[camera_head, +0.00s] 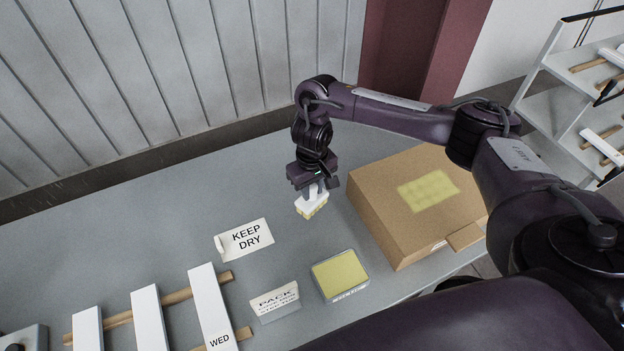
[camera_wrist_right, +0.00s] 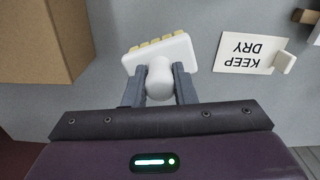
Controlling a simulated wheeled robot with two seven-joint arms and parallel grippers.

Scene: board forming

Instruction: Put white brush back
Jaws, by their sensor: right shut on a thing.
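The white brush (camera_head: 311,202) has a white block and handle with yellowish bristles. My right gripper (camera_head: 315,188) is shut on its handle and holds it, bristles downward, near the tabletop left of the cardboard box; I cannot tell if the bristles touch the table. In the right wrist view, the brush (camera_wrist_right: 161,56) sits with its knob between the two fingers of the gripper (camera_wrist_right: 159,85). My left gripper is not in view.
A cardboard box (camera_head: 379,213) stands right of the brush. A KEEP DRY sign (camera_head: 246,239), a PACK sign (camera_head: 275,301) and a yellow-topped tin (camera_head: 341,274) stand on the grey table (camera_head: 150,215). White boards (camera_head: 207,300) lie across wooden strips at lower left.

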